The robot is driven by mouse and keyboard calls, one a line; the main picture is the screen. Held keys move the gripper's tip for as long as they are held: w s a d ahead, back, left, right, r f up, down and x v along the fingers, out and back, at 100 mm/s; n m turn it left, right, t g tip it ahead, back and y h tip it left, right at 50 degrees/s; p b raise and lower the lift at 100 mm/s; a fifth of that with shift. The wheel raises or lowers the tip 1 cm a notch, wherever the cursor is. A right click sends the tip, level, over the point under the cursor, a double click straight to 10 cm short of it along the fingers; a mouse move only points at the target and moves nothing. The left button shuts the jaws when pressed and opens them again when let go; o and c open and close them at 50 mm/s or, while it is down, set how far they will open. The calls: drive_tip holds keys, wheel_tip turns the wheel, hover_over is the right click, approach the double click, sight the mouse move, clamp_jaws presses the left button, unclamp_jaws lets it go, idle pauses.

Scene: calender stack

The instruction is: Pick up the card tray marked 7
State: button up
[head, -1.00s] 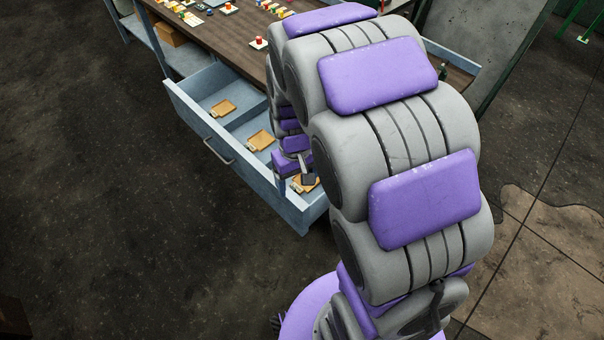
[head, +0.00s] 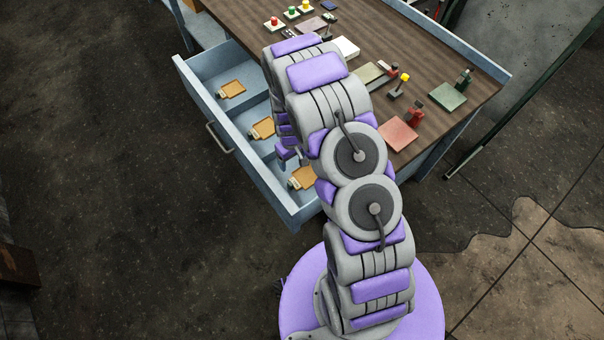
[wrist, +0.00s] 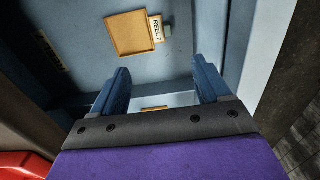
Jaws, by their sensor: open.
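The card tray marked REEL 7 (wrist: 132,35) is a shallow tan square tray with a white label and small grey tab on its right side in the wrist view. It lies flat on the drawer floor. It appears to be the nearest tray in the head view (head: 303,178), partly hidden by my arm. My gripper (wrist: 161,70) is open and empty, its two blue fingers apart. The tray lies beyond the fingertips, not between them. In the head view my gripper (head: 288,152) hangs over the drawer near this tray.
The pulled-out blue drawer (head: 250,172) has raised walls and dividers. Two other tan trays lie in it, one far (head: 232,89) and one in the middle (head: 262,128). The wooden worktop (head: 420,55) beside my arm holds coloured buttons, blocks and cards.

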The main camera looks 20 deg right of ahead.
drive_tip(key=f, duration=0.1)
drive_tip(key=b, duration=0.2)
hover_over(293, 182)
drive_tip(key=f, duration=1)
drive_tip(key=shift+s+d+f, duration=0.2)
drive_tip(key=shift+s+f, duration=0.15)
drive_tip(key=shift+f, duration=0.05)
drive_tip(key=shift+a+f+b, duration=0.15)
drive_tip(key=shift+f+b, duration=0.4)
drive_tip(key=shift+f, duration=0.95)
drive_tip(key=shift+a+f+b, duration=0.15)
drive_tip(key=shift+f+b, duration=0.35)
drive_tip(key=shift+f, duration=1)
drive_tip(key=shift+r, duration=0.1)
